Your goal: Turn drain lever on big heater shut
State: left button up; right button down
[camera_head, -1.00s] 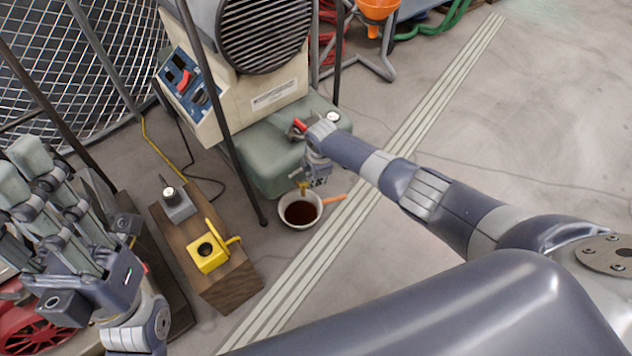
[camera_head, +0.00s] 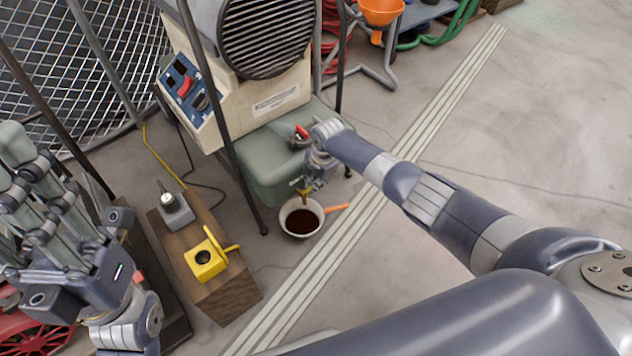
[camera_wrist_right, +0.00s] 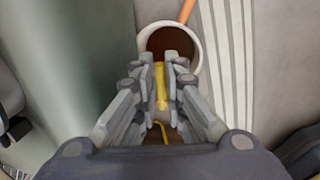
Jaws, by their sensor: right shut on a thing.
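The big heater (camera_head: 250,75) is a cream unit with a round black grille, standing on a green tank (camera_head: 268,170). A yellow brass drain piece (camera_head: 305,190) shows low at the tank's front corner. My right gripper (camera_head: 316,176) is beside that corner, partly hiding the drain. In the right wrist view, a slim yellow lever (camera_wrist_right: 160,86) lies between the fingers of the right gripper (camera_wrist_right: 165,75), which is shut on it. My left gripper (camera_head: 55,195) is raised at the far left, fingers apart and empty, away from the heater.
A white pan (camera_head: 302,217) with dark brown liquid and an orange handle sits on the floor below the drain. A wooden block (camera_head: 230,300) carries a yellow box (camera_head: 205,260) and a grey switch (camera_head: 177,211). Dark poles stand by the heater. Floor at right is clear.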

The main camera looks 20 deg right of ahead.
jog(key=shift+a, duration=0.15)
jog(key=c, duration=1.7)
grip_release()
jog(key=shift+o, duration=0.2)
jog(key=shift+r, duration=0.15)
notch_tip(320, 180, up, 12)
jog(key=s+d, duration=0.1)
jog(key=s, duration=0.1)
jog(key=shift+s+f, duration=0.15)
jog(key=shift+f, duration=0.1)
jog(key=shift+a, duration=0.1)
